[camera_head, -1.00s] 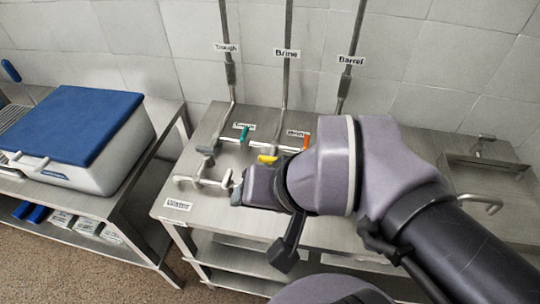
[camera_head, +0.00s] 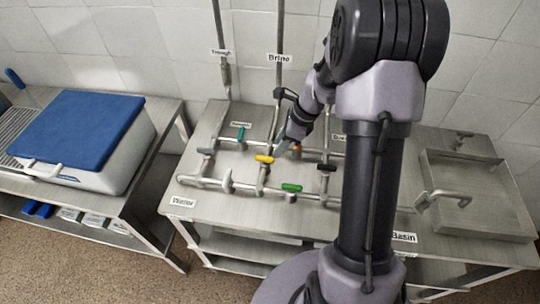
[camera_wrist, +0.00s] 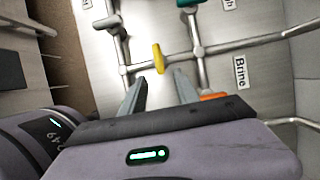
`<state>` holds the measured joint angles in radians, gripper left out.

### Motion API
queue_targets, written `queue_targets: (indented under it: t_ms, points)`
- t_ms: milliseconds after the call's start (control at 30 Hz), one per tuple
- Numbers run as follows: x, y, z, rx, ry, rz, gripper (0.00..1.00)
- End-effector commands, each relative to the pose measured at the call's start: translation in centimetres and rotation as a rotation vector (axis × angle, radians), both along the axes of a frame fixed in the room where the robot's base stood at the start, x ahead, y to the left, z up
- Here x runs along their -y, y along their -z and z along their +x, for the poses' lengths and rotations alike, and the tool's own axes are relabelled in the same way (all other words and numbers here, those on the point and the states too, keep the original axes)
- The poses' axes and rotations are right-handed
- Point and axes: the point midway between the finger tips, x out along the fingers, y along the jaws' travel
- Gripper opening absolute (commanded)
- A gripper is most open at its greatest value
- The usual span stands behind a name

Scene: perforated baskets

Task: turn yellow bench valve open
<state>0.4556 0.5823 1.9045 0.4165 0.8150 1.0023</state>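The yellow valve handle (camera_head: 264,160) sits on the pipework of the steel bench, left of my arm. In the wrist view the yellow handle (camera_wrist: 158,58) stands just beyond my fingertips, roughly in line with the gap between them. My gripper (camera_wrist: 160,82) is open, with two grey fingers apart and nothing between them. In the head view my gripper (camera_head: 281,146) comes down from the upper right, close to the yellow handle. I cannot tell whether it touches the handle there.
A teal handle (camera_head: 241,134), a green handle (camera_head: 291,188) and a black handle (camera_head: 326,168) are on the same pipes. An orange handle (camera_wrist: 213,97) lies right beside my right finger. A blue-lidded box (camera_head: 70,130) stands on the left table. A basin (camera_head: 480,200) is at right.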

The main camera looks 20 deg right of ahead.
Motion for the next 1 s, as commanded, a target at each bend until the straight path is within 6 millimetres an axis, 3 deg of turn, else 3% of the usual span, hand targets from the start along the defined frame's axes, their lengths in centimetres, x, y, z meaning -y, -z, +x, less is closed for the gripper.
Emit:
queue_targets:
  t_ms: [33, 100, 233, 633, 667, 833, 1000]
  points:
    - [-0.5, 1.8, 0.2, -0.004, -0.002, 0.001, 0.37]
    - [-1.1, 3.4, 0.6, -0.002, -0.003, 0.001, 0.37]
    - [-1.8, 5.4, 1.2, 0.000, -0.001, 0.000, 0.37]
    - [-2.3, 6.4, 1.5, 0.001, -0.001, -0.001, 0.37]
    - [-2.3, 6.4, 1.5, 0.001, -0.001, -0.001, 0.35]
    - [-2.3, 6.4, 1.5, 0.001, -0.001, -0.001, 0.02]
    - [-2.2, 6.4, 1.5, 0.001, -0.001, -0.001, 0.00]
